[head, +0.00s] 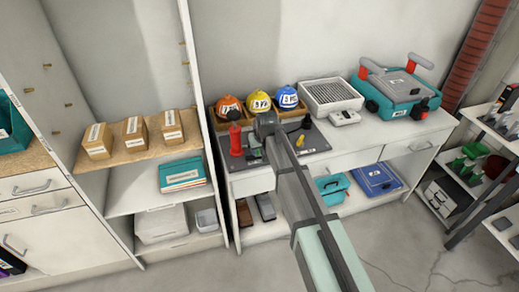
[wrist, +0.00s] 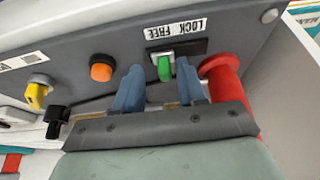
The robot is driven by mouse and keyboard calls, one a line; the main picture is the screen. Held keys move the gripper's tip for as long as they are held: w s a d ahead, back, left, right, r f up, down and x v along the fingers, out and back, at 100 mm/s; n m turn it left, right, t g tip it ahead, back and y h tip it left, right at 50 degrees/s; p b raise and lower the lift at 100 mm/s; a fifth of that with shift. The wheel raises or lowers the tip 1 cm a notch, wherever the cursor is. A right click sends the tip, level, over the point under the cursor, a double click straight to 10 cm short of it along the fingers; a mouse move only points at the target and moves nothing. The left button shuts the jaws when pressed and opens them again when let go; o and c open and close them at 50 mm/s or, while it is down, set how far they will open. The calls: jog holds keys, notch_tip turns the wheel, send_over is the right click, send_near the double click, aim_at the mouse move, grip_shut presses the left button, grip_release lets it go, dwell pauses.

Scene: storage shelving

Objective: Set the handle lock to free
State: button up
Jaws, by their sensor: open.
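The handle lock is a small green switch (wrist: 164,68) in a dark slot in the wrist view. It sits in the left part of the slot, beside a printed LOCK FREE label (wrist: 175,28). My gripper (wrist: 160,65) is open, with one blue finger to each side of the green switch. I cannot tell if either finger touches it. A red handle (wrist: 222,78) stands just right of the right finger.
An orange button (wrist: 101,68), a yellow knob (wrist: 37,92) and a black knob (wrist: 57,117) sit left of the fingers.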

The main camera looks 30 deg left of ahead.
jog(key=shift+s+r, duration=0.1)
jog(key=v, duration=1.3)
jog(key=shift+r, duration=0.3)
jog(key=shift+d, duration=0.1)
